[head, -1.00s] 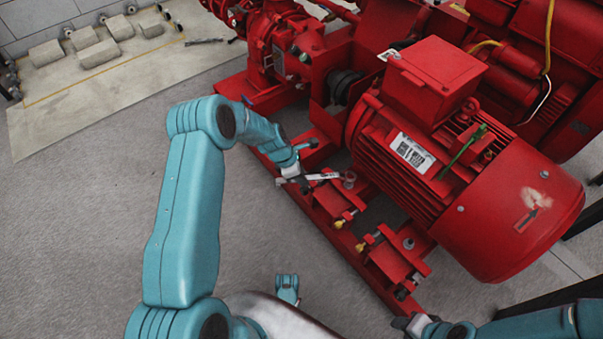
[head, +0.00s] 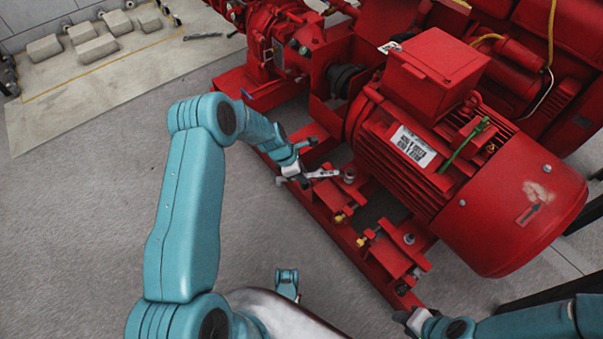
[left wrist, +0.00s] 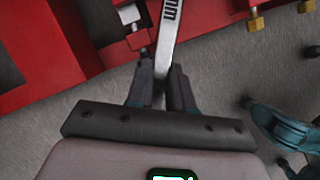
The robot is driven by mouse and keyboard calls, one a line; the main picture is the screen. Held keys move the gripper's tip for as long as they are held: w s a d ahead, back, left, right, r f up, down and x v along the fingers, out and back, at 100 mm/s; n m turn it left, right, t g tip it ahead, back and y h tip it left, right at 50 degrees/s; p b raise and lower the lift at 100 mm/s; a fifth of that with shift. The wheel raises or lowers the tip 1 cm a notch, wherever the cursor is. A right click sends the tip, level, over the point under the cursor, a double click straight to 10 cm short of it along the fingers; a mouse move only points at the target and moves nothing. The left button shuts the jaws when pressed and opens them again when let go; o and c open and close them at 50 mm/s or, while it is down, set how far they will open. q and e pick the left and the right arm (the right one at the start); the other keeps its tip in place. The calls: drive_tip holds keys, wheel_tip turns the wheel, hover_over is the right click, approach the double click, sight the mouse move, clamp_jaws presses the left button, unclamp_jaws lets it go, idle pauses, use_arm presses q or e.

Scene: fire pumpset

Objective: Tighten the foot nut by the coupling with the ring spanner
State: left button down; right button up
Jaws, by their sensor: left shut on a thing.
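My left gripper (head: 290,172) is shut on the ring spanner (head: 323,173), a slim pale metal bar that points right toward the motor's near foot. In the left wrist view the spanner (left wrist: 167,35) runs up from between the fingers (left wrist: 160,88) and leaves the top edge, so its ring end is hidden there. The foot nut by the coupling (head: 349,175) sits on the red foot at the spanner's far end. I cannot tell whether the ring is around it or just beside it. My right gripper (head: 411,319) is low at the right, small and partly seen.
The red motor (head: 430,160) and black coupling (head: 345,80) stand behind the foot. A second foot bolt (head: 408,239) and brass adjusting screws (head: 362,241) lie nearer along the red base frame (head: 320,225). Grey floor to the left is clear; stone blocks (head: 90,35) lie far left.

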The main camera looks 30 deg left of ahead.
use_arm(q)
drive_tip(key=shift+f+b, duration=0.65)
drive_tip(key=shift+f, duration=0.4)
use_arm(e)
drive_tip(key=shift+f, duration=0.75)
